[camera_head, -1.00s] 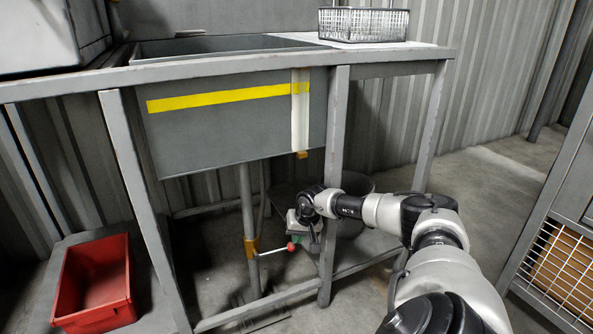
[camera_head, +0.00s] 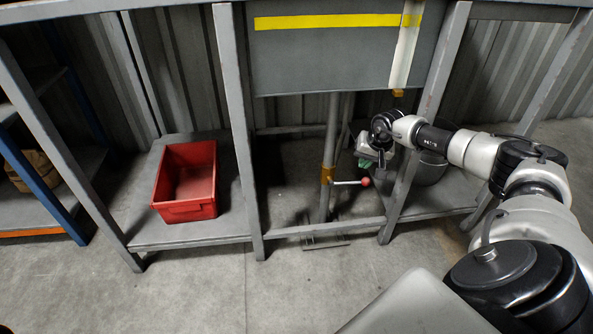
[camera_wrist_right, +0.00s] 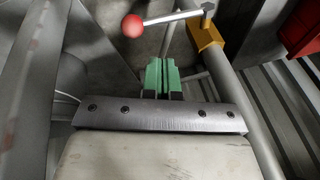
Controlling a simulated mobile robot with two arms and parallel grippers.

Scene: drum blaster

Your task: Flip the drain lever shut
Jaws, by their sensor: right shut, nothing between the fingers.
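The drain lever (camera_head: 347,183) is a thin pale rod with a red ball (camera_head: 366,182) on its end. It sticks out sideways to the right from a yellow valve (camera_head: 328,174) on the vertical drain pipe under the sink. In the right wrist view the lever (camera_wrist_right: 174,18), ball (camera_wrist_right: 133,25) and valve (camera_wrist_right: 206,34) lie just beyond my fingertips. My right gripper (camera_head: 365,163) has green fingers, shut and empty, close to the ball; in the wrist view (camera_wrist_right: 162,72) a gap shows between fingers and lever. My left gripper is out of view.
The grey sink (camera_head: 330,60) with a yellow stripe is above the valve. A frame leg (camera_head: 425,115) stands just right of the gripper, by a dark bucket (camera_head: 430,170). A red bin (camera_head: 187,182) sits on the low shelf at left.

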